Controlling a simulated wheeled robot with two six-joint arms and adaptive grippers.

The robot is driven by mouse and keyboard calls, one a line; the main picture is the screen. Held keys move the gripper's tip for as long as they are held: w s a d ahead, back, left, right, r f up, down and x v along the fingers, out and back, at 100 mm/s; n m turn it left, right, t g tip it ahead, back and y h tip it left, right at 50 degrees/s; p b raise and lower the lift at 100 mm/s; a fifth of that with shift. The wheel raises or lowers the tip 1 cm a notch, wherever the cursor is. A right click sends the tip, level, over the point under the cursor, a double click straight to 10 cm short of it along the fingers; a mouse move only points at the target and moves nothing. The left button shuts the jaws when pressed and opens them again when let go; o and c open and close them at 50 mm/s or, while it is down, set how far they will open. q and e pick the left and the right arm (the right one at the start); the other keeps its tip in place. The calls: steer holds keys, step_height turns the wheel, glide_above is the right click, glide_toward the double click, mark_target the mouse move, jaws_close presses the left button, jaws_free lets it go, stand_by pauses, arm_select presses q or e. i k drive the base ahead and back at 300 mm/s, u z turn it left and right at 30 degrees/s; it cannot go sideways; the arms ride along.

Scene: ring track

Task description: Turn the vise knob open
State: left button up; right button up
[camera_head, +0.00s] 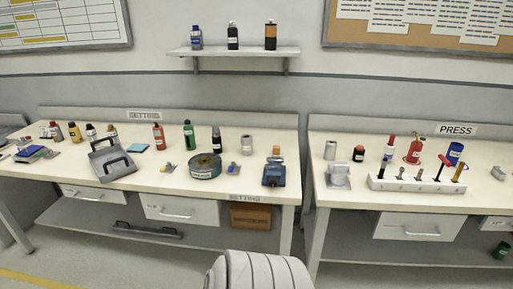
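A small blue and dark vise-like device (274,175) sits near the right end of the left bench, close to the front edge. Its knob is too small to make out, so I cannot tell how it is set. Neither of my grippers is in view, and nothing touches the device.
Floor (90,262) shows in front.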

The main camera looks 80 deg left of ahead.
mark_target(274, 181)
steer(key=u, duration=1.05)
steer(key=i, duration=0.95)
steer(key=u, duration=0.9)
